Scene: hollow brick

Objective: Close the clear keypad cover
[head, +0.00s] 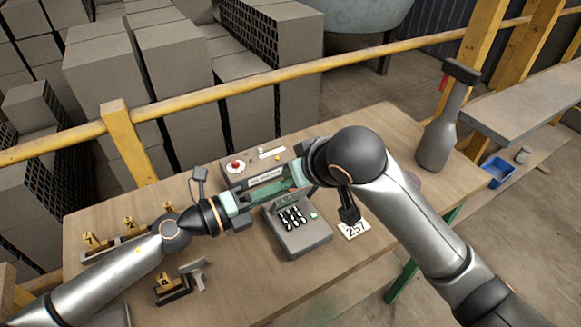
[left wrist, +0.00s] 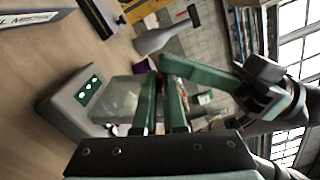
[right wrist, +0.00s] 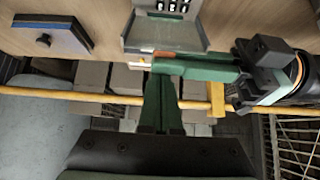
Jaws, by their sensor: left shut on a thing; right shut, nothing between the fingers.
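The grey keypad box (head: 297,235) with black-and-white keys stands on the bench; it also shows in the left wrist view (left wrist: 62,108). Its clear cover (left wrist: 128,98) is raised off the keys, and its edge plate (right wrist: 165,36) shows in the right wrist view. My left gripper (head: 266,193) is at the cover's free edge and appears shut on it; the exact contact is partly hidden. My right gripper (right wrist: 163,80) is shut and empty, its tips close to the left gripper's fingers (right wrist: 200,68). I cannot tell whether they touch.
A panel with a red button (head: 236,165) stands behind the keypad. A card marked 257 (head: 354,229) lies to its right. Yellow numbered markers (head: 128,226) are at the left. A grey bottle-shaped thing (head: 438,140) stands at the right end. A yellow rail (head: 230,85) runs behind the bench.

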